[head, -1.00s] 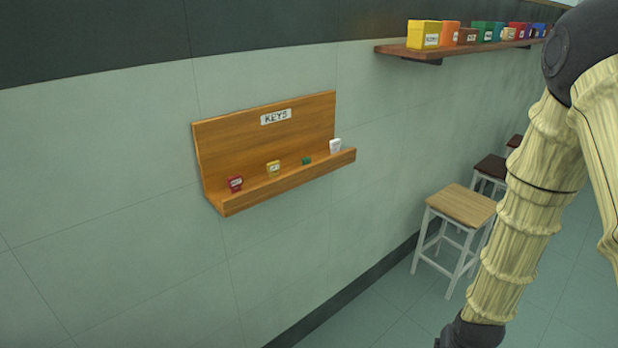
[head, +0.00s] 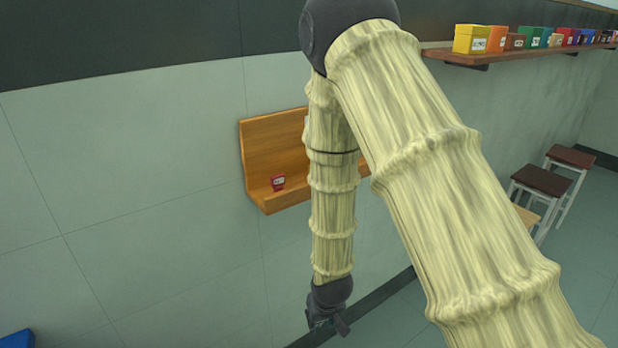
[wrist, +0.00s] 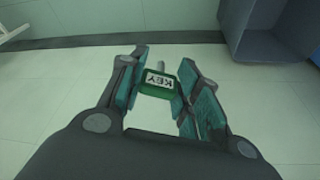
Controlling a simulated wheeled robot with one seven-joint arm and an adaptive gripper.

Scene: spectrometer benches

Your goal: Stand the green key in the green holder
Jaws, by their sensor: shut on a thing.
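The green key (wrist: 157,82) has a green head with a white KEY label and a pale shaft pointing away from my gripper. My gripper (wrist: 158,80) is shut on the key's head, one teal-padded finger on each side, in the wrist view. In the head view my gripper (head: 328,322) hangs low in front of the wall, below the key shelf, and the key in it cannot be made out. The wooden key shelf (head: 262,140) is on the wall. My arm covers its middle and right part, so the green holder is hidden.
A red key holder (head: 278,182) stands at the shelf's left end. A higher shelf (head: 480,58) at the right carries several coloured boxes. Stools (head: 545,185) stand below it. A blue-grey bin-like object (wrist: 262,35) is on the floor in the wrist view.

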